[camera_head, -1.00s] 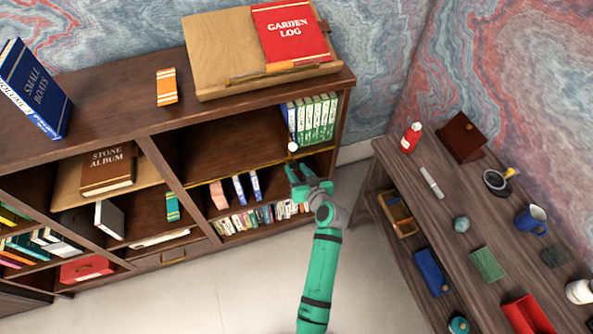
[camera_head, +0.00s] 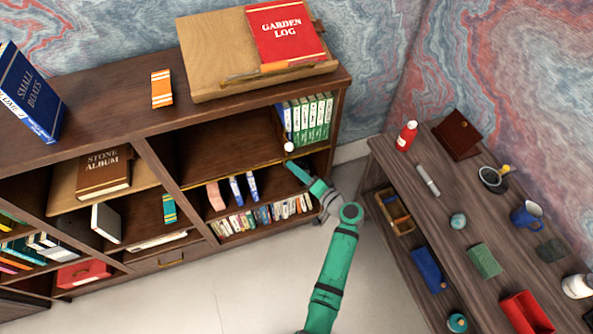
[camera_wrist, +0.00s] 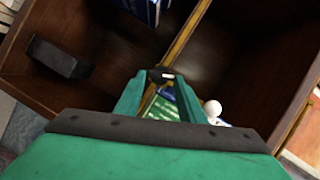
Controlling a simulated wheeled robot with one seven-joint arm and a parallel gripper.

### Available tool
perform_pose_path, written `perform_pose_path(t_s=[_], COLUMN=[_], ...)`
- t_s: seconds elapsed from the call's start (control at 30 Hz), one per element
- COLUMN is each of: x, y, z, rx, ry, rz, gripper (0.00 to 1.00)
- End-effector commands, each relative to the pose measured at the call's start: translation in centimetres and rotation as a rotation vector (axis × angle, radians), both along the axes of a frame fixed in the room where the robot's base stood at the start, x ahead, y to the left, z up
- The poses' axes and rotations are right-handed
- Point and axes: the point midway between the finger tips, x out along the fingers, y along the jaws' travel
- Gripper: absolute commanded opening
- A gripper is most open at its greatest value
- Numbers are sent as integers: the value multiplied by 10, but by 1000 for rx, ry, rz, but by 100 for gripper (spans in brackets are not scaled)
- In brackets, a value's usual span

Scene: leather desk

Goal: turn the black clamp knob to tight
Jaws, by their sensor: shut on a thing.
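The black clamp knob (camera_wrist: 158,71) shows in the wrist view as a small dark piece with a white mark, in front of the brass-coloured rail on the shelf edge. My gripper (camera_wrist: 154,78) is shut on it, with the green fingertips on either side. Most of the knob is hidden by the fingers. In the head view my gripper (camera_head: 291,167) reaches the front edge of the bookcase shelf, seen nearly edge-on, and the knob cannot be made out there. I cannot read how tight the clamp is.
The brass rail (camera_head: 228,174) runs along the shelf edge. A white ball (camera_head: 289,147) sits close beyond my fingertips, near the green books (camera_head: 311,118). It also shows right of my fingers in the wrist view (camera_wrist: 212,108). A side table (camera_head: 459,245) with small items stands right.

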Motion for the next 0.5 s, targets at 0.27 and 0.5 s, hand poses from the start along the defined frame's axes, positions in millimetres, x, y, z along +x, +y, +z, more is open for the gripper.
perform_pose_path(t_s=[0.27, 0.5], x=[1, 0], y=[-1, -2], z=[-4, -6], rx=[186, 279], ry=[62, 92], rz=[0, -1], gripper=[14, 14])
